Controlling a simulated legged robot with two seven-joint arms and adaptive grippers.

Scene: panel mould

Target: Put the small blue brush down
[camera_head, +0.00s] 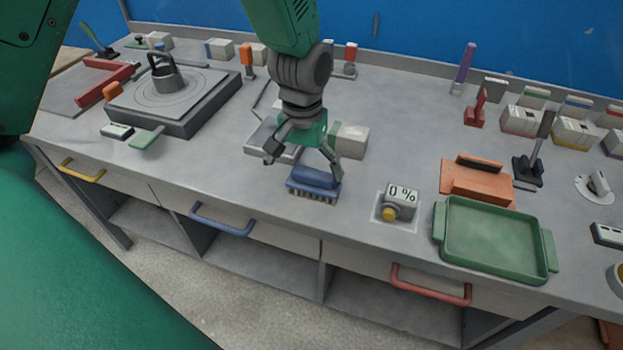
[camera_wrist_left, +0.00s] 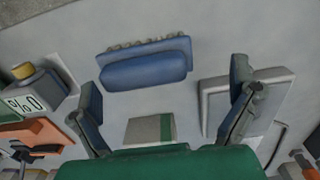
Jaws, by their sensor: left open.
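The small blue brush (camera_head: 315,182) stands bristles down on the grey worktop, near its front edge, in the head view. Its rounded blue back and pale bristles also show in the left wrist view (camera_wrist_left: 145,70). My left gripper (camera_head: 303,160) is open just above and behind the brush. In the left wrist view its two fingers (camera_wrist_left: 165,100) are spread wide, with the brush beyond the fingertips and nothing between them. My right gripper is in neither view.
A small box (camera_head: 350,140) stands behind the gripper, and a grey tray (camera_head: 272,142) lies to its left. A 0 % display with a yellow knob (camera_head: 397,200) and a green tray (camera_head: 495,240) are to the right. A round grey mould (camera_head: 170,100) is at left.

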